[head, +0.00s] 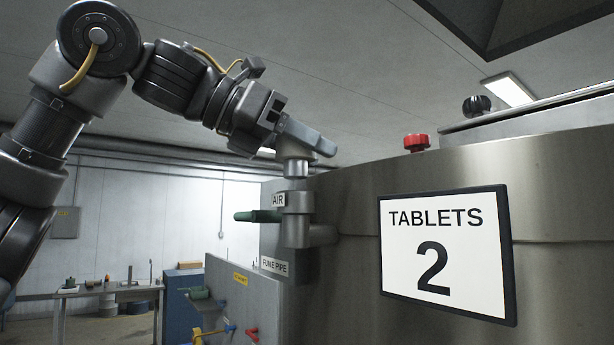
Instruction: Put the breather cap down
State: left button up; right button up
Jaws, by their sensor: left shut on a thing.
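My left gripper (304,138) comes in from the upper left and is shut on the grey breather cap (293,168). The fingers hide the upper part of the cap. The cap is upright, directly above the grey vertical pipe (297,228) on the side of the steel machine. My right gripper is not in view.
The steel machine (350,200) with a "TABLETS 2" sign (445,255) fills the right side. A red knob (416,142) and a black knob (476,105) stand on top. A green handle (258,216) juts left from the pipe. A workbench (90,293) stands far left.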

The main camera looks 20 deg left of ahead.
aim_at(306, 178)
pick_arm(q)
jog(key=shift+w, duration=0.1)
jog(key=shift+w+d+f, duration=0.1)
jog(key=shift+w+f, duration=0.1)
jog(key=shift+f, duration=0.1)
notch_tip(306, 178, down, 2)
jog(key=shift+f, duration=0.1)
jog(key=shift+c, duration=0.4)
jog(key=shift+s+f, duration=0.15)
jog(key=shift+f, duration=0.45)
grip_shut()
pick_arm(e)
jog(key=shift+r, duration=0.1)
pick_arm(q)
jog(key=o, duration=0.7)
grip_release()
jog(key=shift+a, duration=0.2)
jog(key=o, duration=0.4)
jog(key=shift+w+d+r, duration=0.1)
jog(key=shift+w+d, duration=0.05)
jog(key=shift+w, duration=0.1)
jog(key=shift+d, duration=0.1)
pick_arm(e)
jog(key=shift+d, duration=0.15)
pick_arm(q)
jog(key=shift+s, duration=0.1)
